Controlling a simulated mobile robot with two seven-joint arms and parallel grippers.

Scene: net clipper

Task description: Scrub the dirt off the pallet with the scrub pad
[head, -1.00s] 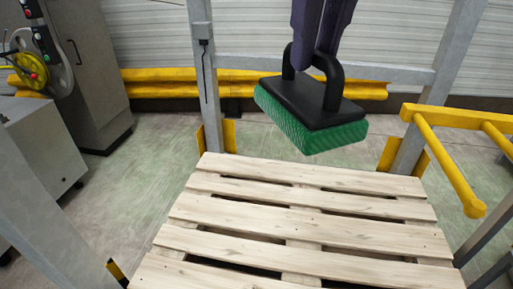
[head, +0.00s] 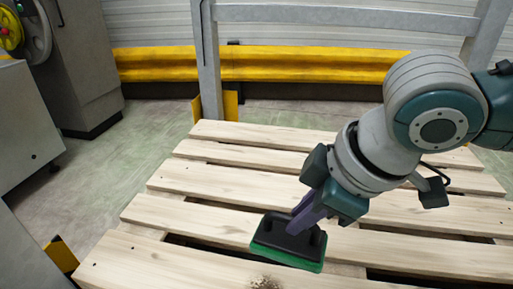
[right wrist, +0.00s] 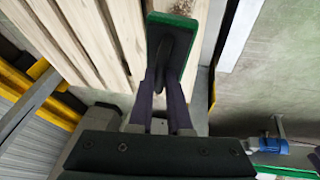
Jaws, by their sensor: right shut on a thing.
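The scrub pad (head: 289,242) has a black back with a handle and a green scrubbing face. My right gripper (head: 303,222) is shut on its handle, and the pad is low over the near part of the wooden pallet (head: 240,180). I cannot tell whether the green face touches the slats. A dark speckled dirt patch (head: 266,283) lies on the near slat, just in front of the pad at the bottom edge of the head view. In the right wrist view the pad (right wrist: 172,55) sits between the purple fingers (right wrist: 163,98), over the pallet's edge slat. My left gripper is not in view.
A grey post (head: 208,65) and a yellow guard rail (head: 270,66) stand behind the pallet. Grey cabinets (head: 85,60) stand at the left, with open floor (head: 120,165) between them and the pallet.

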